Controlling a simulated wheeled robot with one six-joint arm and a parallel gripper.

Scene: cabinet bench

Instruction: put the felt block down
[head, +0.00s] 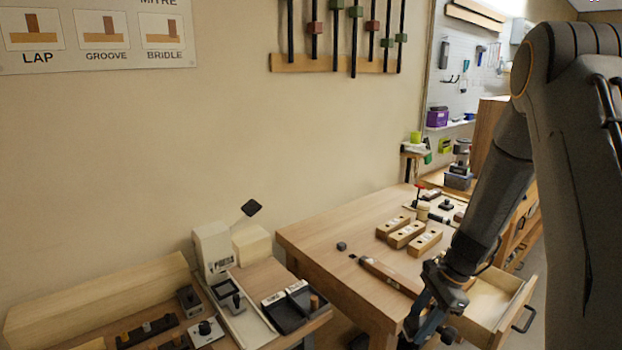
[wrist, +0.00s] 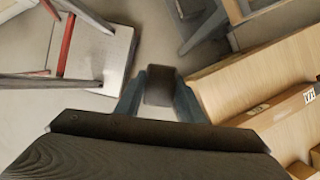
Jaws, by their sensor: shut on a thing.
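My gripper (wrist: 160,96) is shut on the felt block (wrist: 159,82), a small dark grey-brown block between its two blue-grey fingers in the wrist view. In the head view my gripper (head: 424,325) hangs low at the bench's front edge, beside the open drawer. The felt block cannot be made out there. In the wrist view, floor shows behind the block, and the wooden bench (wrist: 225,85) lies to the right, so the block appears to be off the bench top.
The workbench (head: 318,232) holds wooden blocks with holes (head: 407,234), a long wooden tool (head: 390,275) and a small dark knob-like piece (head: 341,246). An open drawer (head: 490,303) juts out at right. Its back-left top is clear. A red-legged stool (wrist: 88,55) stands on the floor.

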